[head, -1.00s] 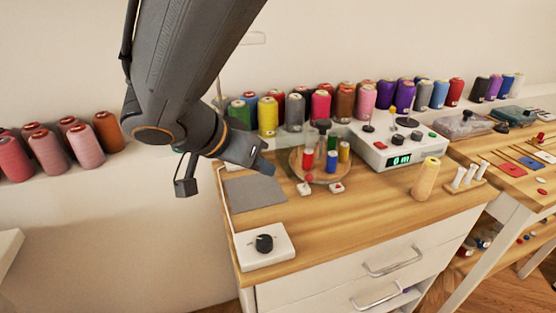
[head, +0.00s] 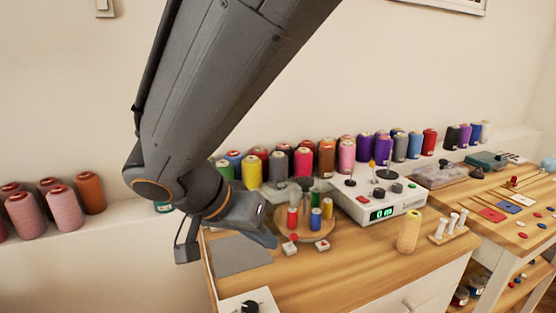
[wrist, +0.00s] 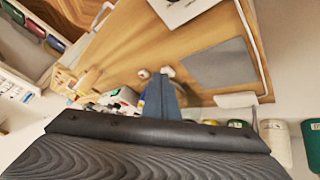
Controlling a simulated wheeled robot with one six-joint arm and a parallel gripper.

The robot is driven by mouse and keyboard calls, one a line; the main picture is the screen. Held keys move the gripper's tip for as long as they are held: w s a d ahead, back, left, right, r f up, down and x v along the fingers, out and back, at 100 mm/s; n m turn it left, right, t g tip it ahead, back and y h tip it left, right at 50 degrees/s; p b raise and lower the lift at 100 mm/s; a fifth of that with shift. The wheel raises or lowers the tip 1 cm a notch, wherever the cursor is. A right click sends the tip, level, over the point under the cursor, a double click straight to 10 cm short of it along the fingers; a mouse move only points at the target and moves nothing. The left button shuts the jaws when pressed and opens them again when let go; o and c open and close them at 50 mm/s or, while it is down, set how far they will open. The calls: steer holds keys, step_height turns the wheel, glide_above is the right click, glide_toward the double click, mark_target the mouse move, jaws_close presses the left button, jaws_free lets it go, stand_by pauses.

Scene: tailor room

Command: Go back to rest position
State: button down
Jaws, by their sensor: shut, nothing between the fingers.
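My gripper (head: 262,237) is raised on my arm above the left back part of the wooden table, beside the round wooden spool stand (head: 306,230). In the wrist view my gripper (wrist: 160,80) shows as narrow blue-grey fingers close together, with nothing between them. A grey mat (head: 240,255) lies on the table below and left of my gripper. It also shows in the wrist view (wrist: 220,65).
A white machine with a green display (head: 380,213) stands right of the spool stand. Thread cones line the wall shelf. A white dial box (head: 248,303) sits at the front left. The mat area is clear.

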steer(key=d+f+g+p, duration=0.1)
steer(key=d, duration=0.3)
steer(key=s+d+n+g+y+p, duration=0.1)
steer(key=d, duration=0.3)
steer(key=s+d+f+n+g, duration=0.1)
steer(key=d+g, duration=0.1)
steer(key=d, duration=0.2)
steer(key=shift+s+f+y+p, duration=0.15)
steer(key=shift+f+y+p, duration=0.15)
steer(key=shift+f+p, duration=0.1)
steer(key=s+d+n+g+y+p, duration=0.1)
steer(key=s+d+n+y+p, duration=0.1)
steer(key=d, duration=0.9)
steer(key=shift+s+f+y+p, duration=0.4)
steer(key=shift+s+y+p, duration=0.5)
steer(key=shift+s, duration=0.4)
